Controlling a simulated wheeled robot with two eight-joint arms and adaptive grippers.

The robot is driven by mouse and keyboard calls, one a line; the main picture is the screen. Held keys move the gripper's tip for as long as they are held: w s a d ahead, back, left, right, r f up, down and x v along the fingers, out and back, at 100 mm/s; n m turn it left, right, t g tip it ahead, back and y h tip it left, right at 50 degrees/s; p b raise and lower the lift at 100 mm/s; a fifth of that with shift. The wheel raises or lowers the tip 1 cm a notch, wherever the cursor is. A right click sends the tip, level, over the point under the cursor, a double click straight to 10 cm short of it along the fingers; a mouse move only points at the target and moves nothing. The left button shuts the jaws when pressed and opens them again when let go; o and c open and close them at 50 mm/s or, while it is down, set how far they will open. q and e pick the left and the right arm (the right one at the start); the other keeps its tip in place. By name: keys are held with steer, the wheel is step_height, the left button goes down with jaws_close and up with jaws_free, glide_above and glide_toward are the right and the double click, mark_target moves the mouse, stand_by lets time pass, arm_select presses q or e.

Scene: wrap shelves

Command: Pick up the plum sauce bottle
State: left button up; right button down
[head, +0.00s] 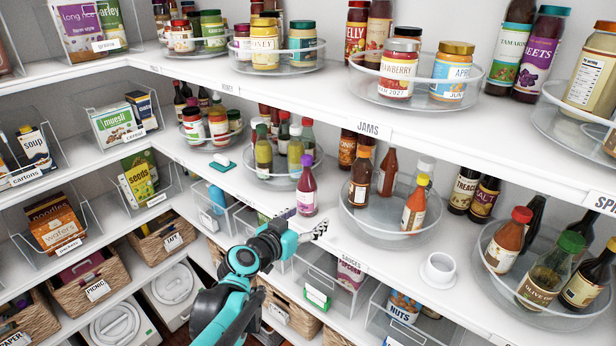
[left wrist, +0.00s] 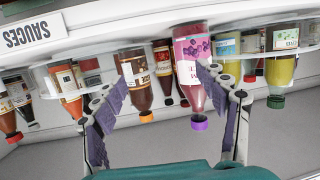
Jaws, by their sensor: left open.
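The plum sauce bottle (head: 307,190), with a purple cap and dark pinkish-red sauce, stands upright near the front edge of the middle shelf. In the left wrist view, which is upside down, the bottle (left wrist: 192,62) shows a label with plums. My left gripper (head: 307,220) is open and empty, just in front of the bottle's lower part. In the left wrist view the bottle lies between the two fingers of the gripper (left wrist: 163,80), closer to the right finger, which overlaps its edge. I cannot tell whether they touch. My right gripper is not in view.
Clear turntables with sauce bottles stand on both sides: one (head: 283,182) to the left behind, one (head: 382,236) to the right. A white cup (head: 438,270) stands further right. The upper shelf (head: 330,105) overhangs. A small teal item (head: 222,164) lies left on the shelf.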

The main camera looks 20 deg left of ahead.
mark_target(302, 195)
arm_select(q)
steer(key=shift+t+y, duration=0.5)
steer(key=shift+t, duration=0.1)
steer(key=w+a+r, duration=0.2)
steer(key=w+a, duration=0.1)
steer(key=shift+a+r+p, duration=0.15)
steer(key=shift+a+p, duration=0.15)
steer(key=x, duration=0.5)
steer(key=b+x, duration=0.1)
steer(key=x, duration=0.1)
steer(key=shift+w+a, duration=0.2)
steer(key=shift+a, duration=0.1)
steer(key=shift+s, duration=0.1)
steer(key=shift+c, duration=0.6)
steer(key=c, duration=1.5)
jaws_close()
